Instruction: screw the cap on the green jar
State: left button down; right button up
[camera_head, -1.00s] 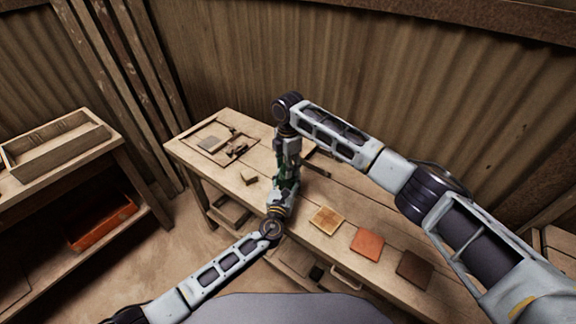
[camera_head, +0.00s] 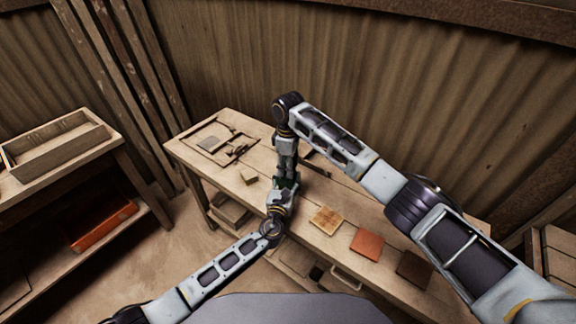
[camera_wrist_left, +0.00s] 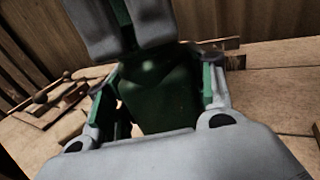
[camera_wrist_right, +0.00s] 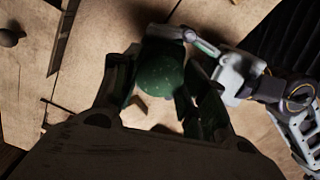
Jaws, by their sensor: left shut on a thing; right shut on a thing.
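The green jar (camera_wrist_left: 165,100) stands between the fingers of my left gripper (camera_wrist_left: 158,98) in the left wrist view. My left gripper is shut on it from the near side. My right gripper (camera_head: 286,172) points down from above, right over the jar, and is shut. Its grey fingers reach the jar's top in the left wrist view. The jar's dark green speckled body (camera_wrist_right: 160,72) also shows between the right fingers in the right wrist view. The cap is not clearly visible; the right fingers hide the jar's top. In the head view the grippers cover most of the jar.
The wooden workbench (camera_head: 330,186) bears a small wooden block (camera_head: 249,177), a framed tray (camera_head: 218,136) at the far left, and a tan tile (camera_head: 326,220), an orange tile (camera_head: 367,244) and a brown tile (camera_head: 413,269). A corrugated wall is close behind. A shelf stands left.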

jog(key=m, duration=0.4)
jog(key=shift+a, duration=0.1)
jog(key=m, duration=0.4)
jog(key=o, duration=1.2)
notch_tip(320, 180, up, 12)
dwell(0.4)
pick_arm(q)
jog(key=shift+c, duration=2.4)
grip_release()
